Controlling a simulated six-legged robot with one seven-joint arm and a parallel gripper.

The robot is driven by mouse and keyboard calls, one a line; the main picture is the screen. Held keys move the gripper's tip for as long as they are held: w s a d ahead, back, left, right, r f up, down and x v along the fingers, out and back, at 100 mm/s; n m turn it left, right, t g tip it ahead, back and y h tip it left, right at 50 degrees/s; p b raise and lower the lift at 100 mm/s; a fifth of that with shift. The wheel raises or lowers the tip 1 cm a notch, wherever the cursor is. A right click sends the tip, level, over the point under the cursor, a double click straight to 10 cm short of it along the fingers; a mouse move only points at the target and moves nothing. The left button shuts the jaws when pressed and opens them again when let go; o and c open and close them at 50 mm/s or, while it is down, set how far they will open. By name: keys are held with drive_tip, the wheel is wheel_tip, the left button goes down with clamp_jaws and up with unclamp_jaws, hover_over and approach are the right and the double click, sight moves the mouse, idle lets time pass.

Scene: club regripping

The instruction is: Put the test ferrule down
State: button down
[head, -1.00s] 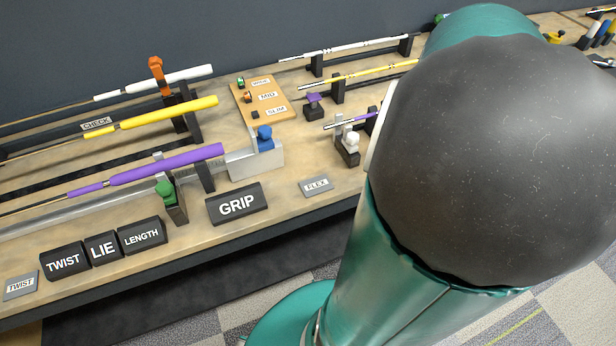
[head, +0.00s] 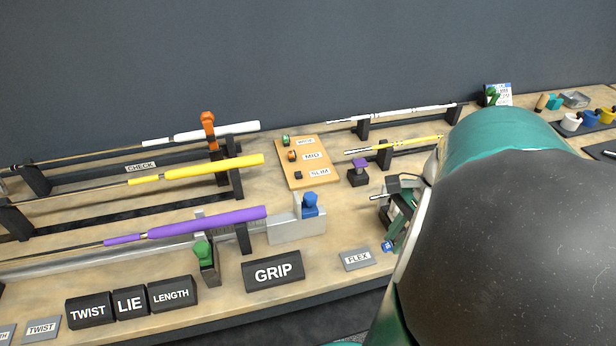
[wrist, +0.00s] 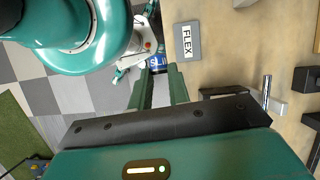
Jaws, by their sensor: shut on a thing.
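My gripper (head: 392,236) is at the bench's front edge, right of the FLEX plate, with its green fingers pointing down and toward the viewer. In the wrist view the fingers (wrist: 160,72) are shut on a small blue piece (wrist: 158,64) with a white label whose visible letters read "SLI". I take this to be the test ferrule; it also shows as a blue spot at the fingertips in the head view (head: 388,247). Most of it is hidden between the fingers. It appears held over the front edge, above the floor in the wrist view, and I cannot tell its height.
The FLEX plate (head: 358,259) lies close by, with the GRIP block (head: 273,271) left of it. A wooden board (head: 299,174) holds small coloured pieces beside size labels. A purple-topped stand (head: 358,172) is behind. Clubs lie in racks at left. Bare bench lies around the FLEX plate.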

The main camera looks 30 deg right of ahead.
hover_over(360, 258)
drive_tip(key=s+d, duration=0.1)
drive_tip(key=d, duration=0.1)
drive_tip(key=f, duration=0.5)
drive_tip(key=shift+a+f, duration=0.2)
drive_tip(key=shift+f, duration=0.05)
drive_tip(key=shift+w+f, duration=0.2)
drive_tip(key=shift+f, duration=0.8)
drive_tip(key=shift+w+f, duration=0.15)
drive_tip(key=shift+f, duration=0.8)
drive_tip(key=shift+f, duration=0.1)
drive_tip(key=c, duration=1.3)
unclamp_jaws()
drive_tip(key=w+v, duration=0.1)
drive_tip(key=v, duration=1.1)
drive_tip(key=a+r+n+t+h, duration=0.1)
drive_tip(key=a+r+n, duration=0.1)
drive_tip(key=a+n, duration=0.4)
drive_tip(key=w+a+r+n+t+h, duration=0.1)
drive_tip(key=a+r+n+t+h, duration=0.1)
drive_tip(key=a+n, duration=0.5)
drive_tip(key=a+r+n+t+h, duration=0.1)
drive_tip(key=a+r+n, duration=0.2)
drive_tip(key=a+n, duration=0.4)
drive_tip(key=shift+w+a+t+h, duration=0.15)
drive_tip(key=shift+a+t, duration=0.05)
drive_tip(key=shift+a, duration=1.15)
drive_tip(key=shift+w+a+t+h, duration=0.15)
drive_tip(key=shift+a+t, duration=0.05)
drive_tip(key=shift+a, duration=1.2)
